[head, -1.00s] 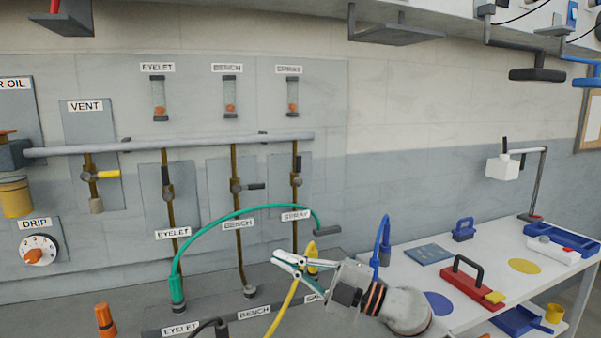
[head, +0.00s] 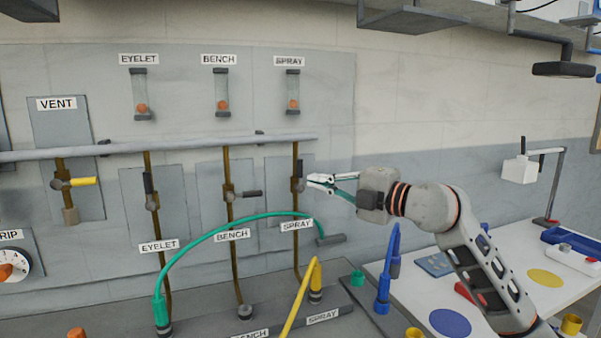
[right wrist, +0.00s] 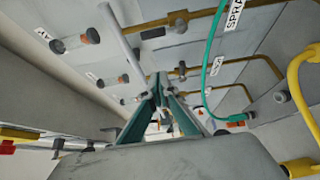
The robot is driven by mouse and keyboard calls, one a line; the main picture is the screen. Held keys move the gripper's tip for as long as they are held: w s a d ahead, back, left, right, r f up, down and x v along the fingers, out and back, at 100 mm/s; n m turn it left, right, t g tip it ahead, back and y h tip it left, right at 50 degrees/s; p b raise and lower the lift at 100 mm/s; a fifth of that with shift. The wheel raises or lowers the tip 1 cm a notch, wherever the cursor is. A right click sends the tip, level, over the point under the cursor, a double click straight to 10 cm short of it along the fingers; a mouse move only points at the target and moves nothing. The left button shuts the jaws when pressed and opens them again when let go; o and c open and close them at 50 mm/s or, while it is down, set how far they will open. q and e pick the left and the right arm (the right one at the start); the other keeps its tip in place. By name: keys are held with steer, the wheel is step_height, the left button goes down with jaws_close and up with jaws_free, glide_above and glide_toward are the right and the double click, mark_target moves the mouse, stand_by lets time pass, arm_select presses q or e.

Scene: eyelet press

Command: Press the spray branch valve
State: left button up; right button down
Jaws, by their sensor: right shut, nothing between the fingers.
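The spray branch valve (head: 298,184) sits on the rightmost brown branch pipe, above the SPRAY label (head: 297,226). Its dark lever stands upright along the pipe. My right gripper (head: 310,181) is shut and empty, with its tips just right of this valve in the head view. I cannot tell whether the tips touch it. In the right wrist view the shut fingers (right wrist: 160,86) point toward the wall panel. My left gripper is not in view.
The bench valve (head: 231,195) has its lever sideways; the eyelet valve (head: 151,201) has its lever upright. A green hose (head: 222,219) arches below the valves. A yellow hose (head: 300,296) rises at the spray outlet. A white table (head: 505,258) stands at right.

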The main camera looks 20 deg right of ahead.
mark_target(298, 172)
steer(key=w, duration=0.3)
steer(key=w+a+p, duration=0.1)
steer(key=w, duration=0.2)
steer(key=w+a, duration=0.1)
steer(key=w, duration=0.2)
steer(key=shift+w, duration=0.1)
steer(key=shift+w+d, duration=0.15)
steer(key=shift+d, duration=0.05)
steer(key=shift+p, duration=0.35)
steer(key=shift+d, duration=0.25)
